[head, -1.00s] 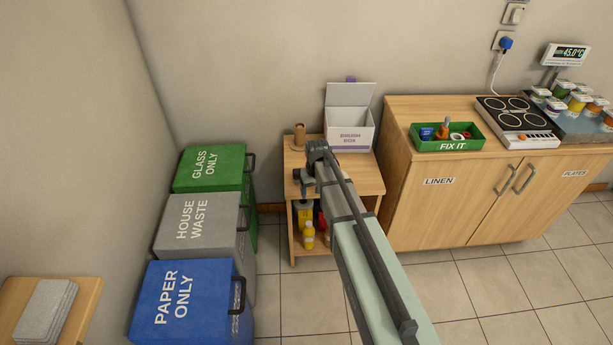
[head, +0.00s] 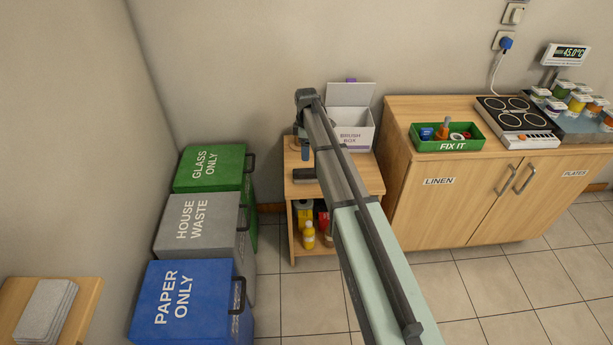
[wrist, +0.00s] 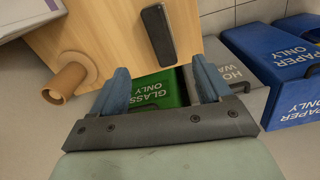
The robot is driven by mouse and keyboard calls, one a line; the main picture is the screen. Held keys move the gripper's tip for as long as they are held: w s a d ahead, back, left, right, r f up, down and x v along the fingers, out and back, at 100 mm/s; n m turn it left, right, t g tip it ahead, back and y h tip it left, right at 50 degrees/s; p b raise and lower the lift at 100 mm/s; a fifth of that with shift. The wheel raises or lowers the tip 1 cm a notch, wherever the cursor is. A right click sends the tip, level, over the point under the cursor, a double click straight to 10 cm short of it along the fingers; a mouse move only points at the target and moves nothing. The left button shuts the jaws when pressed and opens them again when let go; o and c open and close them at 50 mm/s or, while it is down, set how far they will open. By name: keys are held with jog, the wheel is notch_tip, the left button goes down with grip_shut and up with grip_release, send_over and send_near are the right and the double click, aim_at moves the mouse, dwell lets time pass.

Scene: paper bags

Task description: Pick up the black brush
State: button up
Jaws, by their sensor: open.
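The black brush (head: 304,174) is a dark oblong block lying on the top of the small wooden shelf table (head: 352,183). In the wrist view the brush (wrist: 158,35) lies beyond my fingertips, roughly in line with the gap between them. My gripper (head: 305,154) hangs above the table, on the far side of the brush in the head picture. In the wrist view my gripper (wrist: 160,66) is open, with its two blue fingers apart and nothing between them. My forearm covers the right part of the tabletop in the head view.
A white brush box (head: 352,130) with its lid raised stands at the table's back. A brown roll (wrist: 65,83) stands near the brush. Green, grey and blue bins (head: 205,168) are left. Bottles (head: 308,235) fill the lower shelf. A cupboard (head: 455,205) is right.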

aim_at(307, 170)
jog(key=shift+n, duration=0.8)
notch_tip(307, 170, down, 14)
jog(key=shift+r, duration=0.1)
jog(key=shift+c, duration=0.3)
